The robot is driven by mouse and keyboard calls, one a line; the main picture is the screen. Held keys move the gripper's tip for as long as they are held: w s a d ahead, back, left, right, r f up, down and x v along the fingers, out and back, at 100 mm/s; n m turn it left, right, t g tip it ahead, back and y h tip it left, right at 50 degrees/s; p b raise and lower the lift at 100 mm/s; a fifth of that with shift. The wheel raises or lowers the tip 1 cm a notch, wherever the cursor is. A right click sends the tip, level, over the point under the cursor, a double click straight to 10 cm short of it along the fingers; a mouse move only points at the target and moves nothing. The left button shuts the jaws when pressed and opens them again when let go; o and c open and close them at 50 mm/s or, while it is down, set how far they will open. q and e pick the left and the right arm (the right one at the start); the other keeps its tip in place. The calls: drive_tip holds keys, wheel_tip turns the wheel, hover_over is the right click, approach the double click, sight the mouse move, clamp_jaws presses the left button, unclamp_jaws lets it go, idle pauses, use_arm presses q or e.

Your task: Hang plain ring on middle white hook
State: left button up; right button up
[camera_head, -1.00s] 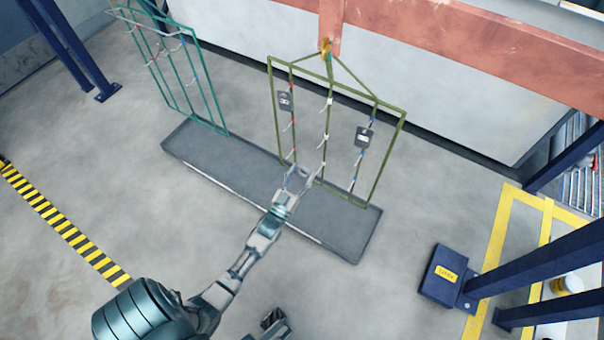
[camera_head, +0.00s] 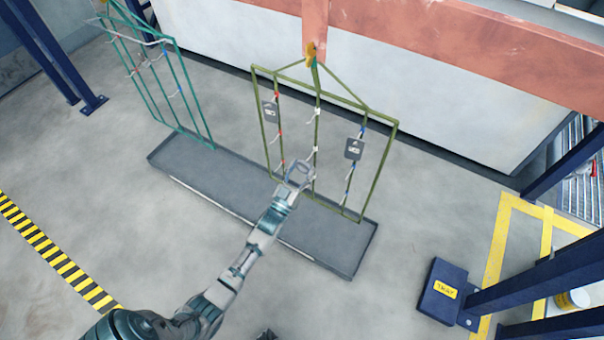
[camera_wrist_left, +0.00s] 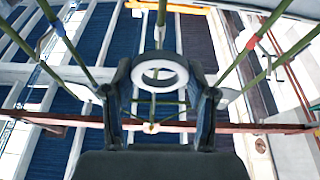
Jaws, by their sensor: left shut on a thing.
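The olive rack (camera_head: 257,110) hangs from a salmon beam, with red-marked hooks on its left rod, white-marked hooks on the middle rod (camera_head: 317,95) and blue-marked hooks on the right rod. A white hook (camera_head: 312,152) shows around the middle of that rod, just above my gripper. My left gripper (camera_head: 298,173) is shut on a plain pale ring (camera_wrist_left: 160,58), which the left wrist view shows upright between the fingertips. The gripper is in front of the rack's lower middle. Contact between ring and hook cannot be told. My right gripper is not clearly seen.
Dark tags hang on the red rod (camera_head: 270,111) and the blue rod (camera_head: 353,149). A long grey tray (camera_head: 225,197) lies below both racks. Floor in front is clear.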

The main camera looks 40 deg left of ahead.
use_arm(q)
drive_tip(key=shift+w+a, duration=0.15)
drive_tip(key=shift+a, duration=0.1)
drive_tip(key=shift+w+d+r, duration=0.15)
drive_tip(key=shift+d+r, duration=0.1)
drive_tip(key=shift+d, duration=0.05)
drive_tip(key=shift+a+f, duration=0.15)
drive_tip(key=shift+a, duration=0.05)
drive_tip(key=shift+w, duration=0.1)
drive_tip(key=shift+w+a+b, duration=0.1)
drive_tip(key=shift+w+b, duration=0.25)
drive_tip(key=shift+w, duration=0.4)
